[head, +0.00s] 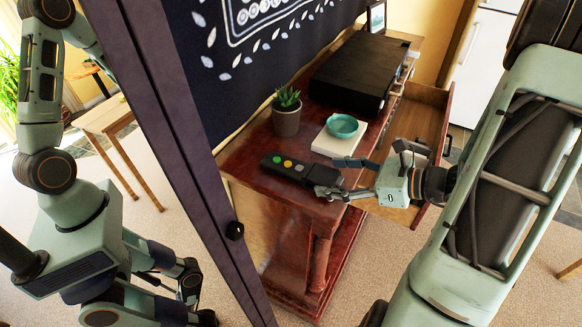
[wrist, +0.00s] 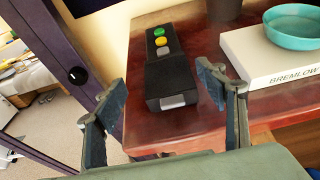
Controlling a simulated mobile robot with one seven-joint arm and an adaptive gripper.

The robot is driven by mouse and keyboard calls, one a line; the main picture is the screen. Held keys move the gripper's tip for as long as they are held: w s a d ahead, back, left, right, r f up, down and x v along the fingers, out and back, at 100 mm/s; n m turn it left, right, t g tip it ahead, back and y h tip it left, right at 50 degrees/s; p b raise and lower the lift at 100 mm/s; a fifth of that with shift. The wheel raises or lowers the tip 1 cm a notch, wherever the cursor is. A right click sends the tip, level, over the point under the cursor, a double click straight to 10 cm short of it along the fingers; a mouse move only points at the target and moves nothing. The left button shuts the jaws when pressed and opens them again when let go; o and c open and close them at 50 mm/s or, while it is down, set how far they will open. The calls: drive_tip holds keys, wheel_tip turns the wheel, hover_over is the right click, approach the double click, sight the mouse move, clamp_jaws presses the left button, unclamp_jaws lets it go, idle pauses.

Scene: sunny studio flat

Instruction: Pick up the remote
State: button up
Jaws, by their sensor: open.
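In the wrist view the remote (wrist: 167,75) lies lengthwise between and beyond my fingers. My gripper (head: 340,178) is open and empty at the near end of the remote. In the wrist view my gripper (wrist: 161,92) has one finger on each side of the remote, with gaps on both sides.
A white book (head: 335,145) bearing a teal bowl (head: 342,126) lies just right of the remote. A potted succulent (head: 286,120) and a black box (head: 358,75) stand behind. An open drawer (head: 418,120) juts out at right. A dark-framed mirror (head: 180,120) stands close at left.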

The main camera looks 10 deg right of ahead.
sight(308, 173)
drive_tip(key=x, duration=0.2)
drive_tip(key=p+x, duration=0.1)
drive_tip(key=x, duration=0.4)
drive_tip(key=shift+w+f, duration=0.3)
drive_tip(key=shift+w, duration=0.25)
drive_tip(key=c, duration=1.4)
